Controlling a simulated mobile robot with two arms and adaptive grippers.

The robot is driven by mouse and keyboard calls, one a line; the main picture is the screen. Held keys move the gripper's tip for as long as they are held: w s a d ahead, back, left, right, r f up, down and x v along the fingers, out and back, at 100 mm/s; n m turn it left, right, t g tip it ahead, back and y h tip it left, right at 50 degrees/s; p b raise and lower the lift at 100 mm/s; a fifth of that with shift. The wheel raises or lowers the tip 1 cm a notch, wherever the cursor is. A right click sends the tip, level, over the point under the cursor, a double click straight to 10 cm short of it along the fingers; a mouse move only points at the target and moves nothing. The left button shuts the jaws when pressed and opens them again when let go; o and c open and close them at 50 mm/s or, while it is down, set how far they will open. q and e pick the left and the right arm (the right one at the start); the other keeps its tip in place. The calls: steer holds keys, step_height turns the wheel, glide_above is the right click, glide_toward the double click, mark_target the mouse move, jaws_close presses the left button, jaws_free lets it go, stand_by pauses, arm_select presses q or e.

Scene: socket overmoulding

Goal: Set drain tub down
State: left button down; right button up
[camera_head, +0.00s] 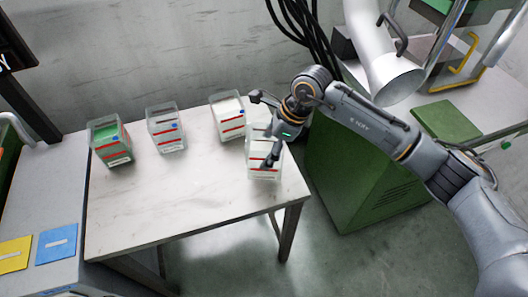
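A clear tub (256,173) with pale contents and a red stripe stands near the right edge of the white table (190,205), taken here as the drain tub. It looks upright, and its base appears to be on the tabletop. My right gripper (260,131) is over this tub with its fingers spread wide. One finger is beyond the tub's far side and the other is in front of its near part. The gripper hides part of the tub's upper right, and contact is hard to tell. My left gripper is not in view.
Similar tubs stand along the table's back: one with green contents (112,143), one pale (166,130), and one white (228,118) close to my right gripper. The table's front is clear. A green cabinet (350,180) stands to the right, with black cables (305,30) behind.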

steer(key=shift+w+a+f, duration=0.5)
steer(key=shift+a+f, duration=0.05)
steer(key=shift+f, duration=0.2)
step_height(320, 180, down, 2)
steer(key=shift+f+p, duration=0.1)
steer(key=shift+p, duration=0.55)
steer(key=shift+d+f, duration=0.1)
steer(key=shift+f, duration=0.2)
steer(key=shift+f, duration=0.1)
steer(key=shift+f+b, duration=0.15)
steer(key=shift+b, duration=0.15)
steer(key=o, duration=1.3)
